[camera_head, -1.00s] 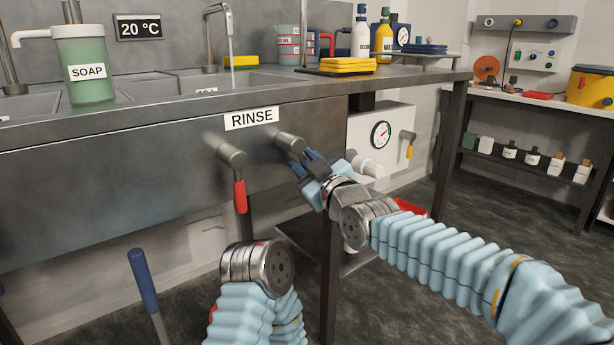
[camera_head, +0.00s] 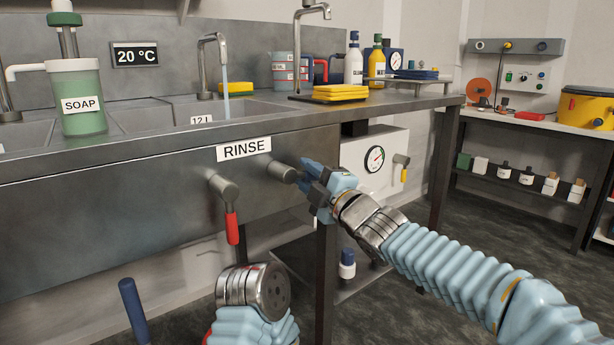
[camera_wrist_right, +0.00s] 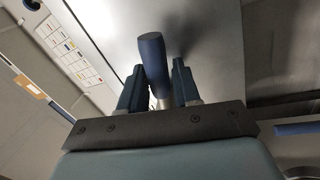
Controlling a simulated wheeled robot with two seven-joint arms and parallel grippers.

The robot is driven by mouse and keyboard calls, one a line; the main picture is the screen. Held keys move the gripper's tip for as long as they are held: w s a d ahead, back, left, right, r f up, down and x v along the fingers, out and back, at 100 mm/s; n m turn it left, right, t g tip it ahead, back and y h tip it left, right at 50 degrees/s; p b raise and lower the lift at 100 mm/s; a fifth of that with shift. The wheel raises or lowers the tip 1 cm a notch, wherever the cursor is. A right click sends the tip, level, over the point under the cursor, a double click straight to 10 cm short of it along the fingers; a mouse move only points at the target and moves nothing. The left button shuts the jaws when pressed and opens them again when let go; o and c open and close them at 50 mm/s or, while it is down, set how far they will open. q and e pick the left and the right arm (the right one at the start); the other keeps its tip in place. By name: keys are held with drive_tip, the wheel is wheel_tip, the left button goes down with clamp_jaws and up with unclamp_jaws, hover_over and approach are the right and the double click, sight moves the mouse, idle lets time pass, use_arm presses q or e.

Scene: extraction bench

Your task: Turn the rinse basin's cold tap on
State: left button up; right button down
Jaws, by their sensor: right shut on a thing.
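The rinse basin's front panel carries the RINSE label (camera_head: 244,148). Below it, the tap on the right (camera_head: 282,172) has a blue lever, mostly hidden by my right gripper (camera_head: 314,178) in the head view. In the right wrist view the blue lever (camera_wrist_right: 153,58) stands between the two fingers of my right gripper (camera_wrist_right: 158,88), which is shut on it. The lever points sideways to the right of its tap body. The tap on the left (camera_head: 222,190) has a red lever (camera_head: 232,228) hanging down. Water (camera_head: 226,88) runs from the basin's spout (camera_head: 213,48). My left gripper is not in view.
A display (camera_head: 135,54) reads 20 °C. A table leg (camera_head: 326,290) stands below my right wrist. A dark blue rod (camera_head: 134,310) rises at lower left.

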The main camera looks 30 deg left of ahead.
drive_tip(key=shift+r+n, duration=0.3)
drive_tip(key=shift+n, duration=0.3)
drive_tip(key=c, duration=0.9)
unclamp_jaws()
drive_tip(key=b+v, duration=0.2)
drive_tip(key=v, duration=1.2)
drive_tip(key=shift+w, duration=0.1)
